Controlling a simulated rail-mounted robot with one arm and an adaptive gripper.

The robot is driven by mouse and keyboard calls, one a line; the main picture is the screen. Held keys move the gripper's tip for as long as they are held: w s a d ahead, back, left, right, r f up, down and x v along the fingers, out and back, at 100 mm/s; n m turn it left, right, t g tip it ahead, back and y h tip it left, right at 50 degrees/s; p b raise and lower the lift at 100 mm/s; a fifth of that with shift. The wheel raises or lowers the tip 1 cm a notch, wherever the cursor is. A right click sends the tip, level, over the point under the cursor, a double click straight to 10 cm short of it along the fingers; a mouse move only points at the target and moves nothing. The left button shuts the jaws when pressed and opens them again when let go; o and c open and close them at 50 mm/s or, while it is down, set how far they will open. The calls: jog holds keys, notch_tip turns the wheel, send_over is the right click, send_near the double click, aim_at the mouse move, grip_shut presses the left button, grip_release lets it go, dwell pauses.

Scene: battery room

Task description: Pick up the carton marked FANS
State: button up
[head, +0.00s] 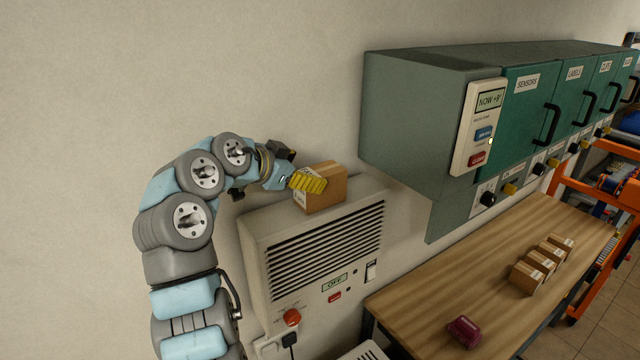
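A brown cardboard carton (332,189) stands on top of the beige wall unit. A pale label shows on its left side, partly covered by my gripper, and I cannot read it. My gripper (308,183), with yellow ribbed fingers, is at the carton's upper left side and overlaps it in the picture. I cannot tell whether the fingers touch it or how far apart they are. Several small cartons (528,278) with white labels stand in a row on the wooden bench; their markings are too small to read.
The beige wall unit (285,245) has a grille, a red knob and a display reading OFF. Green wall cabinets (420,110) jut out to the right of the carton, above the bench (425,300). A dark red object (464,331) lies on the bench. Orange shelving (590,190) stands far right.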

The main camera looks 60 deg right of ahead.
aim_at(314, 173)
jog(key=shift+p+x, duration=1)
jog(key=shift+x, duration=1.8)
jog(key=shift+w+a+f, duration=0.1)
jog(key=shift+w+f, duration=0.05)
jog(key=c, duration=1)
